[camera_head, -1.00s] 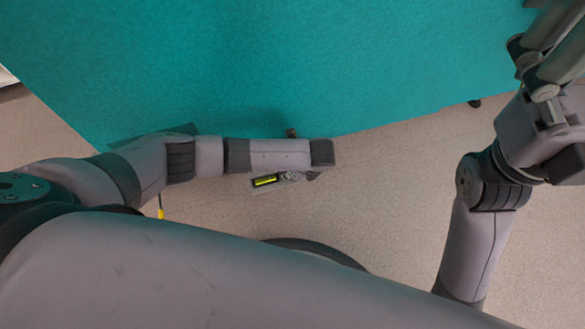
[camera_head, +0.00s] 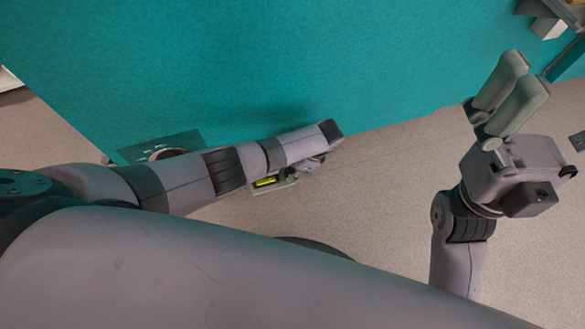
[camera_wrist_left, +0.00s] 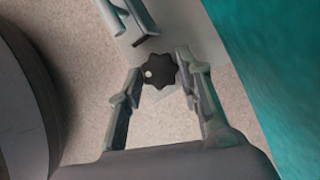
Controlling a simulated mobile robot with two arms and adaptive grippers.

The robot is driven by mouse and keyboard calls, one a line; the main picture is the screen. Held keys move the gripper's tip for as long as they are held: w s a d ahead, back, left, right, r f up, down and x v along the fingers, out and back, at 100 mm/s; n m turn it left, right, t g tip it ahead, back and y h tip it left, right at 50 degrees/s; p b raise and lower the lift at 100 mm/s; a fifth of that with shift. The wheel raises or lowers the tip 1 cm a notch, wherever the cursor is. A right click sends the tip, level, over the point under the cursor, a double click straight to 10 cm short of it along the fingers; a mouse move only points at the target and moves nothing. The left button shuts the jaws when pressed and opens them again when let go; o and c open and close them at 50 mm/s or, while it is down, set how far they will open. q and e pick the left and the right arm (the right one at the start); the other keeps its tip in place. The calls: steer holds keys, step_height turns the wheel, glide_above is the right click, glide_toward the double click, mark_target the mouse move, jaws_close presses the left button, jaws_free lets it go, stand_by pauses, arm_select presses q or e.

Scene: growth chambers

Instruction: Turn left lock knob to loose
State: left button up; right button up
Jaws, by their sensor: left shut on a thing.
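The black star-shaped lock knob (camera_wrist_left: 159,71) shows in the left wrist view, with a small pale dot on its rim. My left gripper (camera_wrist_left: 164,70) has one finger on each side of the knob and is shut on it. In the head view my left forearm hides most of that gripper and the knob. My right gripper (camera_head: 512,92) is in the air at the right. Its two fingers lie nearly side by side from this angle, with nothing seen between them.
A large teal wall (camera_head: 220,60) stands just beyond the left arm. A yellow-lit display (camera_head: 265,182) sits below the left wrist. A dark panel (camera_head: 170,148) lies beside the arm at the left. Bare floor (camera_head: 370,200) lies between the arms.

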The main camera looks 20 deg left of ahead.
arm_select(q)
steer(key=shift+n+g, duration=0.3)
steer(key=shift+n, duration=0.4)
steer(key=o, duration=1.2)
steer(key=shift+c, duration=0.2)
steer(key=shift+w, duration=0.1)
steer(key=v, duration=1.2)
